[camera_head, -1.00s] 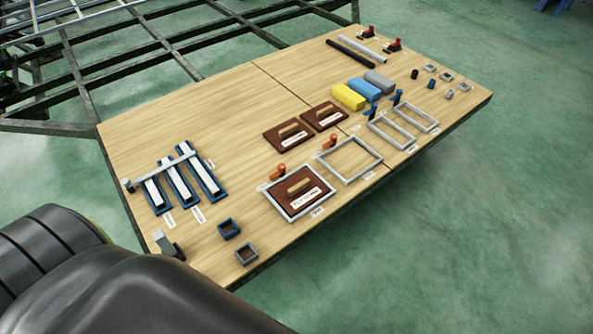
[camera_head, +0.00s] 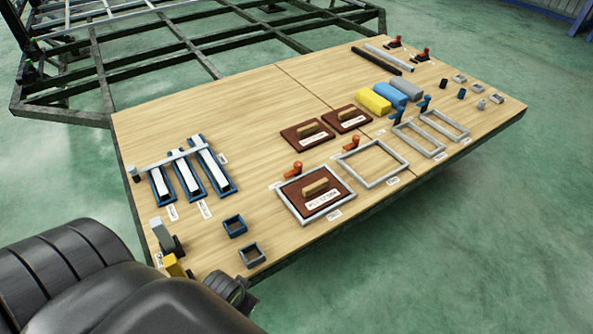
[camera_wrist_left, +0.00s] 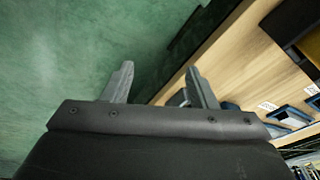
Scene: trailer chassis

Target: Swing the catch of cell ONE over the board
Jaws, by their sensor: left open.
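In the head view, a brown board with a light handle (camera_head: 323,203) lies inside a grey frame (camera_head: 285,205) on the wooden table. An orange catch (camera_head: 293,169) stands at this frame's back edge, turned away from the board. A second, empty grey frame (camera_head: 346,173) lies to the right, with its own orange catch (camera_head: 343,142) at the back. I cannot read the cell labels. My left gripper (camera_wrist_left: 160,88) is open and empty in the left wrist view, with floor and the table edge beyond its fingers. Its fingers do not show in the head view. My right gripper is not in view.
Two loose brown boards (camera_head: 307,134) lie behind the frames. Small square frames (camera_head: 234,226) and blue trays (camera_head: 160,187) under a grey bar are at the left. A grey upright block (camera_head: 161,235) and a yellow block (camera_head: 174,265) stand near the front left corner. The table's middle left is clear.

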